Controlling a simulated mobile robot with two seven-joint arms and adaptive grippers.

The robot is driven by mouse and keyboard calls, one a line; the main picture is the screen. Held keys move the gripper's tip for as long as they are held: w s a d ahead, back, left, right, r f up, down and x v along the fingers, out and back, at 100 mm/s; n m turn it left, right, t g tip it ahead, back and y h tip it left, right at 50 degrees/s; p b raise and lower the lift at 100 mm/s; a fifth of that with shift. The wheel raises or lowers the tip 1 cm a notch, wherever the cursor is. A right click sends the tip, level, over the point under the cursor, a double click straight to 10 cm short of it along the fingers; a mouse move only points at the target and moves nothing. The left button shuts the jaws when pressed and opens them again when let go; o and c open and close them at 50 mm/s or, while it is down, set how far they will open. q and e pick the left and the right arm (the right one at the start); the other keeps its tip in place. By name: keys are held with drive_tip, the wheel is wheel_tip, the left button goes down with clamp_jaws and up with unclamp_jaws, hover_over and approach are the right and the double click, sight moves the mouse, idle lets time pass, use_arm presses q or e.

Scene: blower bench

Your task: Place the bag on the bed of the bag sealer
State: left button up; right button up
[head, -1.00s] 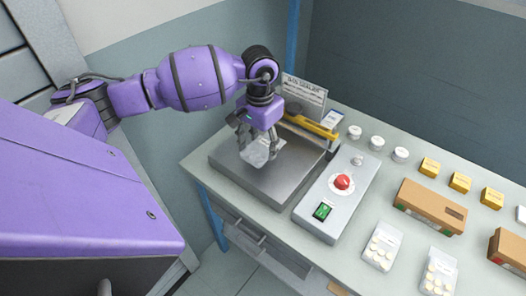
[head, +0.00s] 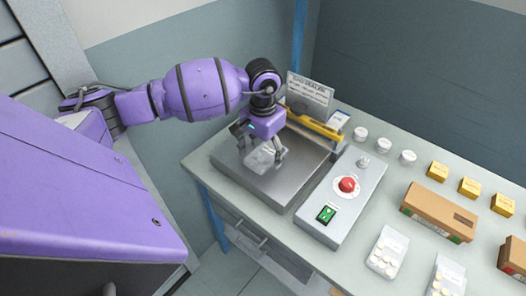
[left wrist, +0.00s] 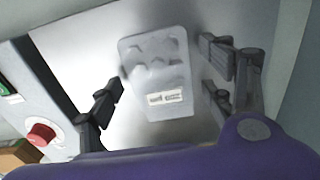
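The bag (head: 260,158), clear with pale tablets and a small printed label, is over the metal bed (head: 284,187) of the bag sealer and seems to lie flat on it. It also shows in the left wrist view (left wrist: 155,75) against the bright bed. My left gripper (head: 262,146) is right above the bag, pointing down. Its dark fingers stand apart on either side of the bag, with gaps visible in the left wrist view (left wrist: 160,85). The sealer's yellow-handled arm (head: 314,122) is raised behind the bed. My right gripper is not in view.
A control box with a red knob (head: 347,184) and green switch (head: 326,214) stands right of the bed. White jars (head: 360,134), yellow boxes (head: 469,188), a brown carton (head: 438,211) and other tablet bags (head: 387,251) are farther right. A sign (head: 309,88) stands behind the sealer.

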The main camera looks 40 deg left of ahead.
sight(263, 155)
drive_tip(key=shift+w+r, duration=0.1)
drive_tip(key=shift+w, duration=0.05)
use_arm(q)
drive_tip(key=shift+r, duration=0.4)
wheel_tip(263, 155, up, 12)
drive_tip(key=p, duration=0.3)
drive_tip(key=shift+f, duration=0.25)
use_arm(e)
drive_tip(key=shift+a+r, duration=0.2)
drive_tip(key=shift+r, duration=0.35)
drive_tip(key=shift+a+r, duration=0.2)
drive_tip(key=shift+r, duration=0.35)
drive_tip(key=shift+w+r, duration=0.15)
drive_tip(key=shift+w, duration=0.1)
use_arm(q)
drive_tip(key=shift+r, duration=0.1)
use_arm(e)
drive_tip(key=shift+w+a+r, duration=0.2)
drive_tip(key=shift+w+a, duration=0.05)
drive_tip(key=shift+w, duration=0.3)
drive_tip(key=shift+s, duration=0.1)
